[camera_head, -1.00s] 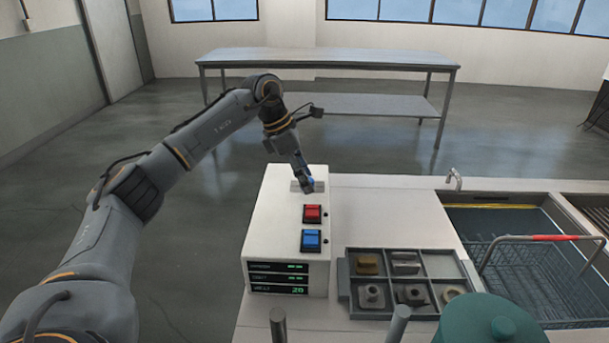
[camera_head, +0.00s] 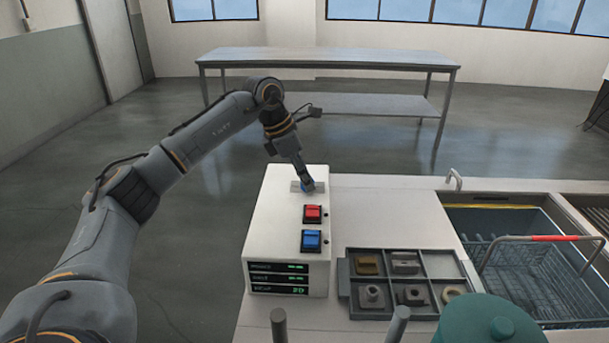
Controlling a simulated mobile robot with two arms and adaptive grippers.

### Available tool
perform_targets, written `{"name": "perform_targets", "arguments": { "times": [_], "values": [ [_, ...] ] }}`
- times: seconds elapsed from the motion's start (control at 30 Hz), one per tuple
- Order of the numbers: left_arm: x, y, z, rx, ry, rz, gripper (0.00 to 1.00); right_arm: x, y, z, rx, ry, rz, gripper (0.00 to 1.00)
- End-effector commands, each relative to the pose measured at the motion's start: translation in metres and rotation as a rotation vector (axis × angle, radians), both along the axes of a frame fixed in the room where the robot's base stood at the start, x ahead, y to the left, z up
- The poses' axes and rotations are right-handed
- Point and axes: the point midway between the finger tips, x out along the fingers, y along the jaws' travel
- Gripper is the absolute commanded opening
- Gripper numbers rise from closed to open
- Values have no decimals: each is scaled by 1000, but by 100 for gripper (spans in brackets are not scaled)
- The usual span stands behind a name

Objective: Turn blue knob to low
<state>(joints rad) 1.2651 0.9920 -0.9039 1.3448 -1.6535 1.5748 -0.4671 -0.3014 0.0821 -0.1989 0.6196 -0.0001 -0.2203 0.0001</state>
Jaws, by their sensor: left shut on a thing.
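The blue knob (camera_head: 307,186) sits at the far end of the top of the white control box (camera_head: 284,222), mostly hidden by my left gripper. My left gripper (camera_head: 307,185) reaches down from above and is shut on the knob. The knob's pointer and its marks are too small and covered to read. A red switch (camera_head: 312,214) and a blue switch (camera_head: 311,241) sit nearer on the same box top. The box's front displays (camera_head: 279,278) show green digits, too blurred to read surely. My right gripper is not in view.
A grey divided tray (camera_head: 345,289) with several metal parts lies right of the box. A tank with a wire basket (camera_head: 530,270) and red-gripped handle is further right. A teal round object (camera_head: 488,320) stands in front. A long table (camera_head: 325,58) stands behind.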

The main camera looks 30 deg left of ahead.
Motion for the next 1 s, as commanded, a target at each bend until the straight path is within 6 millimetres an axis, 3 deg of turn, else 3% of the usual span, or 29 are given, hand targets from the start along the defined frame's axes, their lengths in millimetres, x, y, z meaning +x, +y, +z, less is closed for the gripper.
{"name": "perform_targets", "arguments": {
  "times": [0.7,1.0],
  "values": [
    [-2,-4,0,1,-2,642,0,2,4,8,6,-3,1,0],
    [-1,-5,0,0,-2,830,0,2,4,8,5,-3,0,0]
  ]
}}
